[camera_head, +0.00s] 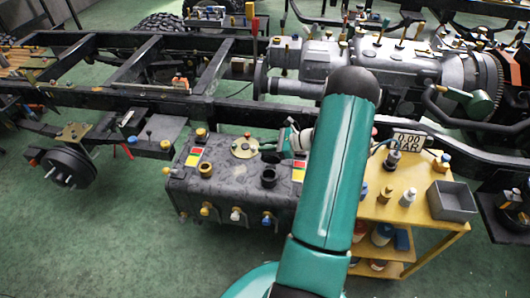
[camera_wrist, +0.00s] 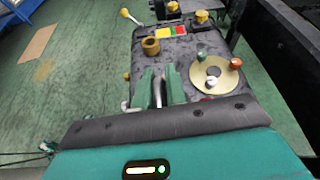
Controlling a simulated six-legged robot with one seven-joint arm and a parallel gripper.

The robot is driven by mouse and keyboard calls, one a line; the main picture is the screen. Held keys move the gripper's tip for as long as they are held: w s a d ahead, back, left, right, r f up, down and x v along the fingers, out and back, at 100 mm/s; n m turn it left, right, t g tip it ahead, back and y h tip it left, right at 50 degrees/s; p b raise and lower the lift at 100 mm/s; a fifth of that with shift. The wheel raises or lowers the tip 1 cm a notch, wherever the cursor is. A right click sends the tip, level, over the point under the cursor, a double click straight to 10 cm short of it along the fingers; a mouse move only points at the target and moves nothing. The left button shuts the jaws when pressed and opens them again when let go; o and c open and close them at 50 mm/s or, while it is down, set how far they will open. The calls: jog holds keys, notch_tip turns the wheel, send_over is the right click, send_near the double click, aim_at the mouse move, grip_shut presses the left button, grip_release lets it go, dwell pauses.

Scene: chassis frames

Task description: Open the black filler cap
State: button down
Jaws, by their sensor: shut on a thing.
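The dark tank (camera_head: 225,188) stands beside the truck frame, with a black round filler neck (camera_head: 268,178) on its top. A dark rounded piece, which looks like the black filler cap (camera_head: 269,154), is just behind the neck at my fingertips. My gripper (camera_head: 278,146) reaches in from the right, low over the tank top. In the wrist view the green fingers (camera_wrist: 158,92) are shut on a thin dark piece standing edge-on between them. My gripper body hides the neck there, and I cannot tell whether the cap is still hinged to it.
A brass disc (camera_head: 244,147) with small coloured knobs lies close by; it also shows in the wrist view (camera_wrist: 210,82). A brass ring fitting (camera_wrist: 150,46) and yellow caps stand on the tank. A yellow cart (camera_head: 440,232) with bottles is at right.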

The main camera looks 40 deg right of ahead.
jog(key=shift+w+d+f, duration=0.1)
jog(key=shift+w+d, duration=0.3)
jog(key=shift+d, duration=0.25)
jog(key=c, duration=1.5)
grip_release()
jog(key=shift+w, duration=0.1)
jog(key=v, duration=1.4)
jog(key=shift+d+f, duration=0.1)
